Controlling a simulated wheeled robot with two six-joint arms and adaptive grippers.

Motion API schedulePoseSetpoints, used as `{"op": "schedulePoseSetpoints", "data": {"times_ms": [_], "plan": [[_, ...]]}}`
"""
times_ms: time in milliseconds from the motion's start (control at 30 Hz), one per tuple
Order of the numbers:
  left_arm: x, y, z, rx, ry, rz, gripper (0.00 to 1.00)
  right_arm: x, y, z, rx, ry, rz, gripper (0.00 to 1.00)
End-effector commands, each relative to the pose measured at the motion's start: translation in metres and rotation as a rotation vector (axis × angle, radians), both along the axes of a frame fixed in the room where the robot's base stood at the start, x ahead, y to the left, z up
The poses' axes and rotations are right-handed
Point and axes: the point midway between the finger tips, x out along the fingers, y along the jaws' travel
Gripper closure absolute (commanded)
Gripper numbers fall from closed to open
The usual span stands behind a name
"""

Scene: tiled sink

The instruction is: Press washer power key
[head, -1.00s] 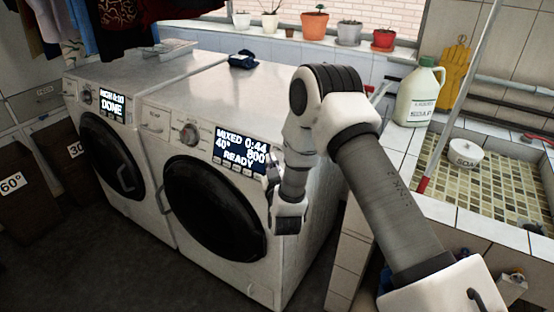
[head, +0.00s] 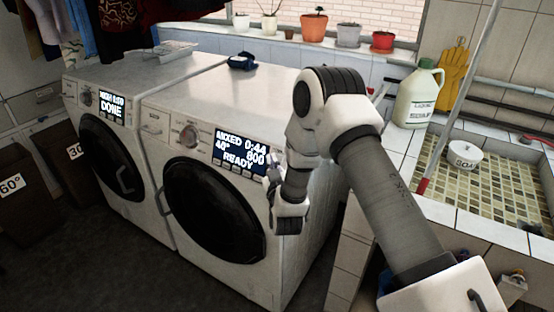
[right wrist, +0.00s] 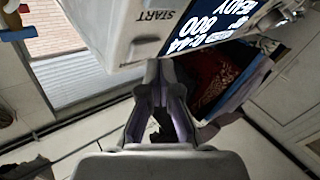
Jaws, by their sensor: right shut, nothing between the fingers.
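The nearer white washer (head: 265,100) has a round dark door, a dial (head: 190,135) and a lit display (head: 240,149) reading MIXED 0:44, 40°, 800, READY. Small keys sit below the display; I cannot tell which is the power key. My right gripper (head: 271,176) is shut and empty, close to the panel's right end, just right of the display. In the right wrist view, the shut fingertips (right wrist: 160,66) are near the panel's edge, by the START label (right wrist: 157,15). Contact cannot be told. My left gripper is not in view.
A second washer (head: 150,65) reading DONE stands at the left. Dark bins (head: 25,205) stand at the far left.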

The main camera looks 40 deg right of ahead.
Motion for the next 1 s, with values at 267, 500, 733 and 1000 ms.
{"op": "schedulePoseSetpoints", "data": {"times_ms": [267, 500, 733, 1000], "plan": [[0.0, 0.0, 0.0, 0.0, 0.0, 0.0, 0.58, 0.0001, 0.0001, 0.0001, 0.0, 0.0, 0.0, 1.0], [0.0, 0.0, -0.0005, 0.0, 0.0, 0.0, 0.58, 0.0009, -0.0026, -0.0012, 0.0, 0.0, 0.0, 1.0], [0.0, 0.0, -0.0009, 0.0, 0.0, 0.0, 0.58, 0.0031, -0.0082, -0.0027, 0.0, 0.0, 0.0, 1.0], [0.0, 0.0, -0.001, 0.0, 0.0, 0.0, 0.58, 0.0032, -0.0085, -0.0029, 0.0, 0.0, 0.0, 1.0]]}}
